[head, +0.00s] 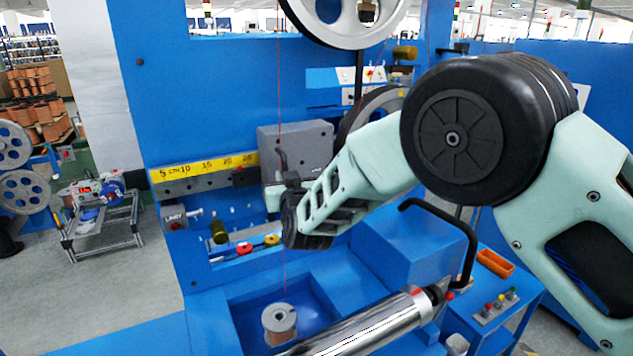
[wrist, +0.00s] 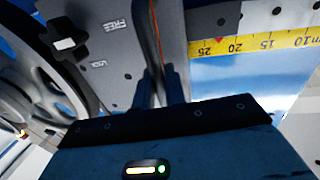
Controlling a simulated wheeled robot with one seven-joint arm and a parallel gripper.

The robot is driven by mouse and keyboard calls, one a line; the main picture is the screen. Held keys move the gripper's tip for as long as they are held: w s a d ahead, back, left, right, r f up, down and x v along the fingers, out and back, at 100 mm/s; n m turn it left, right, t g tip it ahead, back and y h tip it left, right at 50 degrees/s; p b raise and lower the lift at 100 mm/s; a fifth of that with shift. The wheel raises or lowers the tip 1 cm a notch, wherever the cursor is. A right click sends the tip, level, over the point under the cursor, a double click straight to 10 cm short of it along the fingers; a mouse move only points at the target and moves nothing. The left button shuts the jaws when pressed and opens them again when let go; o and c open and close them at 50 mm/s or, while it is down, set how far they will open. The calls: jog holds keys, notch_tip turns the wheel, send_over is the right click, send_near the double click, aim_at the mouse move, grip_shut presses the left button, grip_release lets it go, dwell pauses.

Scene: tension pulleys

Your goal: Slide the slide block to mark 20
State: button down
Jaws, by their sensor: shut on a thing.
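The slide block (head: 305,140) is a grey plate on the blue machine, at the right end of the yellow scale (head: 205,167). In the wrist view, the block (wrist: 115,50) carries FREE and LOCK labels. A red pointer (wrist: 220,40) sits at the scale's edge between 25 and 20, roughly midway. My gripper (wrist: 163,88) is shut on the block's handle, against the grey face. The gripped part is mostly hidden by the fingers. In the head view my gripper is low on the block, its fingertips hard to make out.
A large pulley wheel (head: 345,15) hangs above the block, with another wheel (wrist: 45,85) beside it. A wire spool (head: 280,323) and a shiny roller (head: 360,325) lie below.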

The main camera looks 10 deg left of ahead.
jog(key=s+a, duration=0.1)
jog(key=a, duration=0.1)
jog(key=shift+s+a, duration=0.3)
jog(key=shift+s, duration=0.1)
jog(key=shift+w+d, duration=0.1)
jog(key=c, duration=1.5)
grip_release()
jog(key=shift+c, duration=0.2)
jog(key=shift+s+d+b, duration=0.2)
jog(key=shift+s+b, duration=0.15)
jog(key=shift+s, duration=0.05)
jog(key=b+v, duration=0.4)
jog(key=v, duration=1.2)
jog(key=shift+s, duration=0.3)
